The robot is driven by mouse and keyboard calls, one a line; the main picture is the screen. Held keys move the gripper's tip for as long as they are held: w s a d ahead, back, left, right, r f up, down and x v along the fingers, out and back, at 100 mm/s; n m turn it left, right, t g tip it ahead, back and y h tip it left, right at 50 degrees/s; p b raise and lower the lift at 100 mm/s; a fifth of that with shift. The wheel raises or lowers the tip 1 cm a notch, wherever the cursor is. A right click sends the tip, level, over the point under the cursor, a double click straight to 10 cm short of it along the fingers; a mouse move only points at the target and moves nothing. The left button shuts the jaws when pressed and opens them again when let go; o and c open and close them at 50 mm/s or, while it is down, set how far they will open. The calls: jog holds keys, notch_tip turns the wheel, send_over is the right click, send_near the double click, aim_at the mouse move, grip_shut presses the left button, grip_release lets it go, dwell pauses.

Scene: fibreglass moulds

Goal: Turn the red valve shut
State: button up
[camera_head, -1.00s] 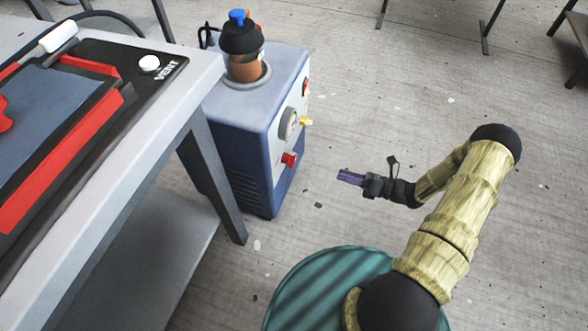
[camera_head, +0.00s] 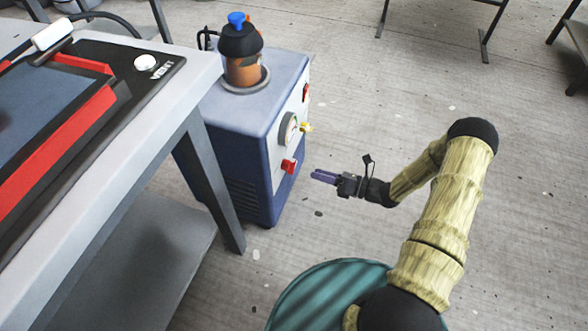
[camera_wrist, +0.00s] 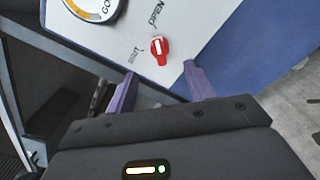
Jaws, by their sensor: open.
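The red valve (camera_head: 289,166) sits low on the front panel of the blue and white pump unit (camera_head: 245,130). In the wrist view the red valve (camera_wrist: 160,48) has a white stripe on its handle, between the printed words OPEN and SHUT; the handle points more toward neither word clearly. My gripper (camera_head: 318,175) is to the right of the valve in the head view, apart from it. In the wrist view its two purple fingers (camera_wrist: 160,90) are spread, with the valve beyond and between their tips. Nothing is held.
A brown jar with a black lid (camera_head: 241,55) stands on the unit. The grey worktable (camera_head: 190,85) is close on the left.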

aim_at(294, 167)
jog(key=b+x, duration=0.3)
jog(key=x, duration=0.6)
jog(key=c, duration=1)
jog(key=shift+o, duration=0.2)
